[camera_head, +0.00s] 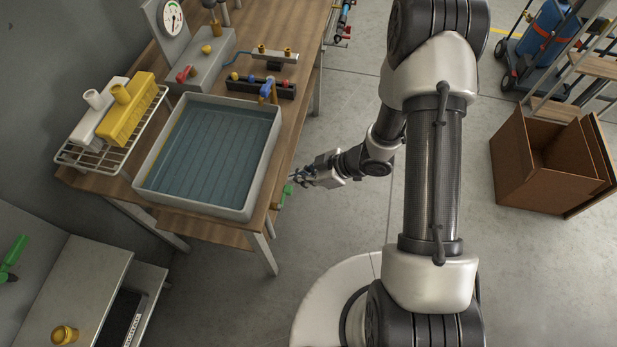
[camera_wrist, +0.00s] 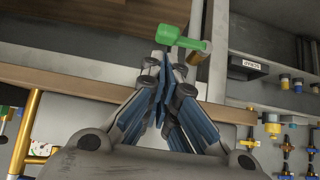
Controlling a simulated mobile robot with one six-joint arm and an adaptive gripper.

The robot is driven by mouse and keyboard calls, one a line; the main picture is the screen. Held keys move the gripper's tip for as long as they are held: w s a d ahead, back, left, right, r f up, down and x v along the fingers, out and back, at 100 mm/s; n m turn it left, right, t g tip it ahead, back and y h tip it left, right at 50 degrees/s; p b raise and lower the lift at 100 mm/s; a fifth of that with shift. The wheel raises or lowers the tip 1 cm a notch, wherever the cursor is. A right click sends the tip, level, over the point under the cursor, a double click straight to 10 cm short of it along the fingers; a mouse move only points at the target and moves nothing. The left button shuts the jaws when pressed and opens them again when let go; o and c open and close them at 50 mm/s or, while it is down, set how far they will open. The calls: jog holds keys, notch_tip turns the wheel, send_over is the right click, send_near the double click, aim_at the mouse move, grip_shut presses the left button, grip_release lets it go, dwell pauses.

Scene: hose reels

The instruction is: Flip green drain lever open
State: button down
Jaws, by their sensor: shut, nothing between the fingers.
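The green drain lever (camera_head: 287,190) sticks out at the right side of the wooden bench, below the rim of the water-filled basin (camera_head: 247,212). In the wrist view the green lever (camera_wrist: 180,40) is a bright green handle with a pale rod ending in a brass-coloured part. My gripper (camera_head: 296,177) is beside the lever, low at the bench's right edge. In the wrist view my gripper (camera_wrist: 167,62) has its blue-lined fingers together and empty, with the tips just below the lever. I cannot tell whether they touch it.
The bench (camera_head: 300,80) carries a grey box with a red lever (camera_head: 185,73), a blue-handled tap (camera_head: 267,90) and a wire rack (camera_head: 75,160). Another green handle (camera_head: 14,252) is at far left. An open brown box (camera_head: 540,165) stands on the floor at right.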

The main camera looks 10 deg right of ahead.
aim_at(292, 187)
jog(key=shift+b+x, duration=0.6)
jog(key=shift+x, duration=1.6)
jog(key=shift+w+p, duration=0.15)
jog(key=shift+p, duration=0.4)
jog(key=shift+d+f+g, duration=0.1)
jog(key=shift+f+g, duration=0.1)
jog(key=shift+g, duration=0.1)
